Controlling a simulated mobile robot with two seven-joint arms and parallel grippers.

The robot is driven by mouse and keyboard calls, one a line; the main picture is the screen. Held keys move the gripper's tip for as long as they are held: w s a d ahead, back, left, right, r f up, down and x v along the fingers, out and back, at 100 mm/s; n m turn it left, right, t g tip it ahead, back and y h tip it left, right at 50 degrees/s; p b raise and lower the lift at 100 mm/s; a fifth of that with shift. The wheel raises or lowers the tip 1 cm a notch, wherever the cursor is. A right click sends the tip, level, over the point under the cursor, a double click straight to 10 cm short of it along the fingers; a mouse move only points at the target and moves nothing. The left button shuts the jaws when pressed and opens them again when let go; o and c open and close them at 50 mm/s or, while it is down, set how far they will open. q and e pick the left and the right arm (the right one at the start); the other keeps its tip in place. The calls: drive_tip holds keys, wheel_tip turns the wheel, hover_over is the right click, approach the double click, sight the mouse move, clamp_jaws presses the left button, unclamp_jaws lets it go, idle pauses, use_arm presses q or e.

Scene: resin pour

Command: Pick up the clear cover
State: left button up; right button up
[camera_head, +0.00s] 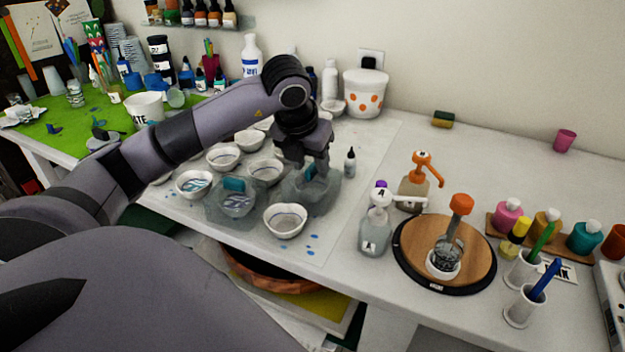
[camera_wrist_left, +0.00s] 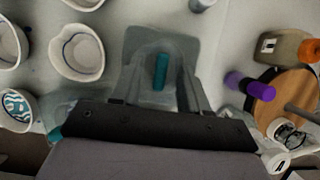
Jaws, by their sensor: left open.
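A clear cover (camera_head: 324,196) with a teal handle stands on the white table, below my left gripper (camera_head: 312,170). In the left wrist view the clear cover (camera_wrist_left: 187,45) lies straight ahead, its teal handle (camera_wrist_left: 161,72) between the two spread fingers of my left gripper (camera_wrist_left: 162,82). The fingers are open and whether they touch the handle cannot be told. A second clear cover (camera_head: 236,205) with a teal handle sits to the left, over a bowl. My right gripper is not in view.
Several white bowls (camera_head: 285,220) stand close around the covers. A small dropper bottle (camera_head: 350,162) is just right of the gripper. Pump bottles (camera_head: 375,238) and a round wooden turntable (camera_head: 415,243) stand further right. The table's back right is mostly clear.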

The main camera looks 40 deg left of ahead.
use_arm(q)
drive_tip(key=shift+f, duration=0.1)
clamp_jaws()
